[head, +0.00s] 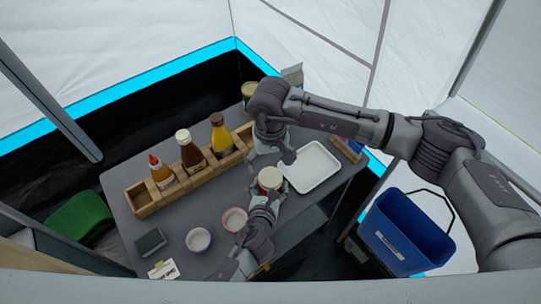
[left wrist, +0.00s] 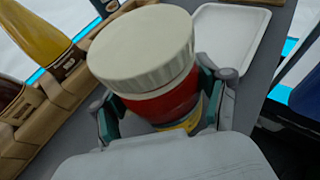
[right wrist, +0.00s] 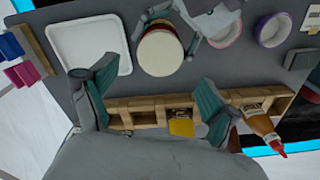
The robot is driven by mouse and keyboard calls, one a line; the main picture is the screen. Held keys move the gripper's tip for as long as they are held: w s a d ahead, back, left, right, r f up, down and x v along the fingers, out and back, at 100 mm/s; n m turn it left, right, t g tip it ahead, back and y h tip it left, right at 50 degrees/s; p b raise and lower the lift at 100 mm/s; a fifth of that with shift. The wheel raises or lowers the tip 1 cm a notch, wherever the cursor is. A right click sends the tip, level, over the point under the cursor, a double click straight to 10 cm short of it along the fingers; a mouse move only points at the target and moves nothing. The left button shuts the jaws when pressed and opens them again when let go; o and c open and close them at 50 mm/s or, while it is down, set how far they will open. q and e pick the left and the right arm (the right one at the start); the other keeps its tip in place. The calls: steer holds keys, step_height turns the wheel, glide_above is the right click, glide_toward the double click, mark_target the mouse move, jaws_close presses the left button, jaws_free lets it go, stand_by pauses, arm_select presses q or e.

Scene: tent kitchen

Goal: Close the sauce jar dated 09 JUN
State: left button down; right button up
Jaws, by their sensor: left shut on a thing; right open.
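The sauce jar (head: 270,178) has red contents and a wide cream lid (left wrist: 142,45) resting on its mouth. I cannot tell whether the lid is tightened. A yellow band (left wrist: 185,122) shows low on the jar; no date is readable. My left gripper (head: 267,189) is shut around the jar's body, with a finger on each side in the left wrist view (left wrist: 160,108). The lid also shows from above in the right wrist view (right wrist: 160,54). My right gripper (head: 275,152) is open and empty, above the table between jar and rack, apart from the lid.
A wooden rack (head: 145,199) holds several sauce bottles, one yellow (head: 221,138). A white tray (head: 314,166) lies right of the jar. A pink-rimmed bowl (head: 235,221) and a purple-rimmed bowl (head: 198,240) stand near my left gripper. A blue bin (head: 405,235) is beyond the table's right edge.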

mark_target(270, 177)
step_height(270, 177, down, 6)
steer(key=shift+r, duration=0.1)
stand_by(0.4)
